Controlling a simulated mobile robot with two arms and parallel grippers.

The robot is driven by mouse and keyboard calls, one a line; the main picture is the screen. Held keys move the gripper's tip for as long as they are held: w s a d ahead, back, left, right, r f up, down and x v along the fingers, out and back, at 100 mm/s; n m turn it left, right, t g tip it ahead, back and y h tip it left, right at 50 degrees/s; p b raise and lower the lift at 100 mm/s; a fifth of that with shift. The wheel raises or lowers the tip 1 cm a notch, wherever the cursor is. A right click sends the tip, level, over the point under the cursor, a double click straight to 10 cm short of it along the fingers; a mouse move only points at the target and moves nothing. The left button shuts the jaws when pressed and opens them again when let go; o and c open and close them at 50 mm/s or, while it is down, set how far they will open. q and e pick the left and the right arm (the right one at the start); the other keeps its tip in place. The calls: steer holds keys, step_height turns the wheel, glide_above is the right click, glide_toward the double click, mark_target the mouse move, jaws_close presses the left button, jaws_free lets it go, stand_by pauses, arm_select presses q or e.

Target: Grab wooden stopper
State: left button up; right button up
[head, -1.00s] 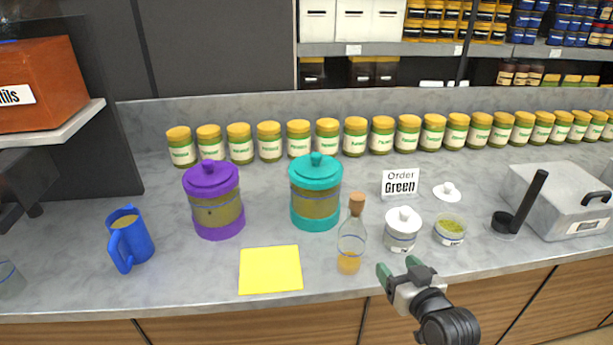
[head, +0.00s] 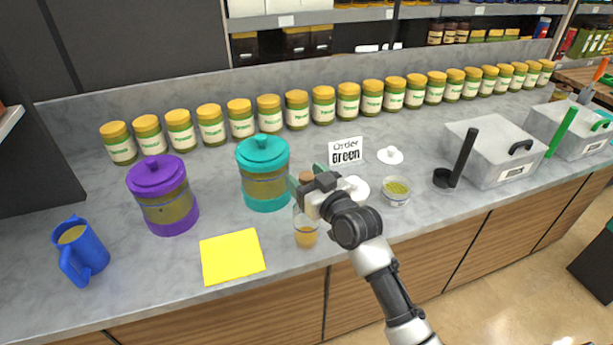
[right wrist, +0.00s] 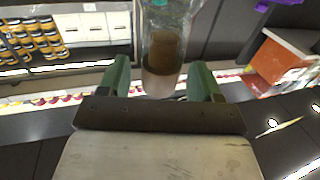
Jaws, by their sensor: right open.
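The wooden stopper (head: 306,177) is a brown cork in the neck of a small glass bottle (head: 306,238) with amber liquid, upright near the counter's front edge. My right gripper (head: 305,180) is open at the height of the stopper, its green fingers spread to either side of it. In the right wrist view the brown stopper (right wrist: 163,55) shows between and just beyond the open fingers (right wrist: 160,82). I cannot tell whether either finger touches it. My arm partly hides the bottle's neck. My left gripper is not in view.
A teal jar (head: 264,190) stands close left of the bottle, with a purple jar (head: 165,205) farther left. A white-lidded jar (head: 354,190) is partly behind my arm, beside an open bowl (head: 396,192). A yellow sheet (head: 232,257) lies at the front left.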

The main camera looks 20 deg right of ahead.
steer(key=shift+x, duration=0.95)
steer(key=shift+f, duration=0.1)
steer(key=shift+s, duration=0.1)
steer(key=shift+c, duration=0.3)
steer(key=c, duration=0.9)
steer(key=shift+c, duration=0.2)
